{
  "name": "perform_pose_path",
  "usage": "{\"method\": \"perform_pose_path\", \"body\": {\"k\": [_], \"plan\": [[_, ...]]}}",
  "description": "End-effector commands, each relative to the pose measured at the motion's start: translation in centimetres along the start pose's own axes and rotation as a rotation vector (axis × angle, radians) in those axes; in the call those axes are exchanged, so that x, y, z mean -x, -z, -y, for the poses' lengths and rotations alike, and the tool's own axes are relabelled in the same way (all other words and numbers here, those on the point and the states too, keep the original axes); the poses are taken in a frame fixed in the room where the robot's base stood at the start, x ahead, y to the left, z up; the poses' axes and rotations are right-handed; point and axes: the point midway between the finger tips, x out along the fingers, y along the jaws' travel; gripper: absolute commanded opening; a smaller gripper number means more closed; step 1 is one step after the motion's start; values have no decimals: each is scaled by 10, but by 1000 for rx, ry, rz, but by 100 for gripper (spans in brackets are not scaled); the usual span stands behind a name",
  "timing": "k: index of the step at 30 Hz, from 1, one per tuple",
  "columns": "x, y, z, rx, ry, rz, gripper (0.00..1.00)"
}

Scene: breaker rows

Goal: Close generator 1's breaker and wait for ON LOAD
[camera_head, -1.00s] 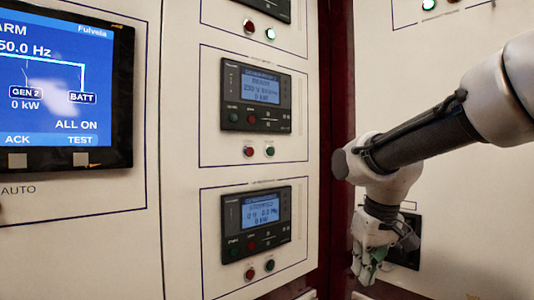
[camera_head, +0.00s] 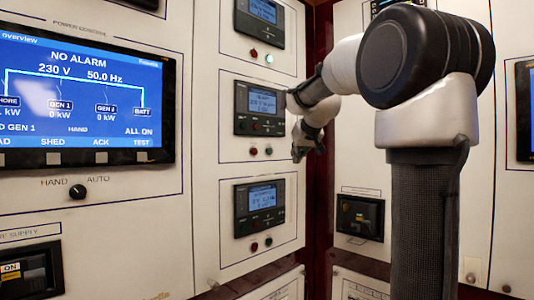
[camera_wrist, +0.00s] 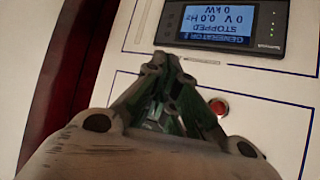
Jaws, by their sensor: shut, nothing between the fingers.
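My gripper (camera_head: 305,147) is shut and empty, at the height of the middle generator unit (camera_head: 258,107), to the right of its red button (camera_head: 253,151) and green button (camera_head: 268,150) in the head view. In the wrist view my gripper (camera_wrist: 168,62) covers the panel left of a red button (camera_wrist: 218,107); any green button there is hidden. An upside-down unit display (camera_wrist: 217,25) reads STOPPED, 0 V, 0.0 Hz, 0 kW. The power control screen (camera_head: 80,95) reads NO ALARM, 230 V, 50.0 Hz, with GEN 1 and GEN 2 at 0 kW. Which unit is generator 1 is unreadable.
A lower unit (camera_head: 260,207) and an upper unit (camera_head: 260,22) share the column; the upper one's green lamp (camera_head: 269,59) is lit. A black breaker (camera_head: 360,218) sits on the right panel. A HAND/AUTO knob (camera_head: 78,191) is at left. A dark red corner post (camera_head: 320,215) stands between panels.

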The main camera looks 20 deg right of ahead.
Motion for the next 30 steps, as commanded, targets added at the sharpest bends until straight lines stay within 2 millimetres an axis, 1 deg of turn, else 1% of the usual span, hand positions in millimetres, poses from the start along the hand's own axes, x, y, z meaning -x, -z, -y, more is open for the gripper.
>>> {"method": "perform_pose_path", "body": {"k": [10, 14, 17, 24, 30], "plan": [[-1, 1, 0, 3, 0, -7, 0], [-4, 4, 3, 3, 0, -6, 0], [-12, 8, 8, 4, 1, -5, 0], [-36, 25, 26, 4, 2, -5, 0], [-52, 38, 38, 4, 1, -6, 0]]}}
